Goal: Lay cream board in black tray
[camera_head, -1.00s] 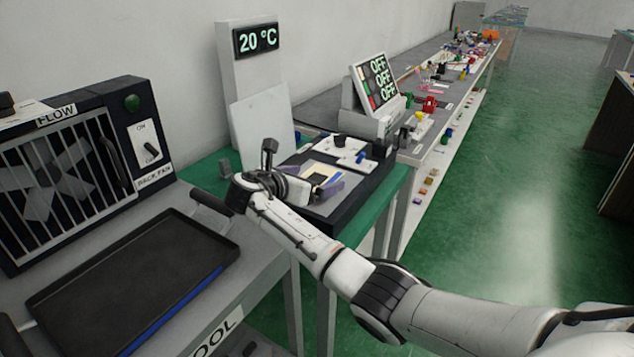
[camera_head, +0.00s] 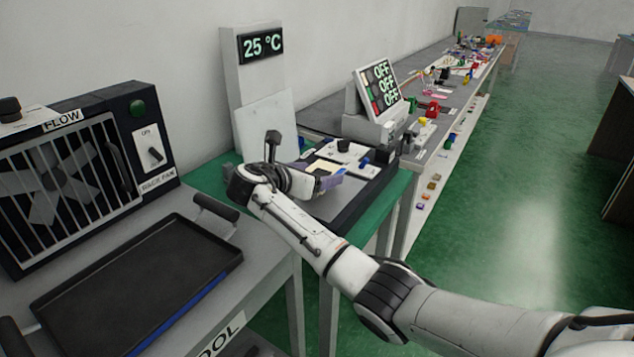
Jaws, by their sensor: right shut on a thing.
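The black tray (camera_head: 140,290) lies flat on the grey bench at the lower left, empty, with a raised rim and dark handles. My right gripper (camera_head: 326,182) is over the dark-sided grey fixture on the green-topped table. It is shut on the cream board (camera_head: 325,168), of which only a small pale part shows; my wrist and fingers hide the rest. I cannot tell whether the board still touches the fixture. My left gripper is not in view.
A rack fan unit (camera_head: 75,175) stands behind the tray. A panel reading 25 °C (camera_head: 262,44) and a three-line OFF display (camera_head: 380,85) stand behind the fixture (camera_head: 375,185). A long cluttered bench runs back right; green floor is clear.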

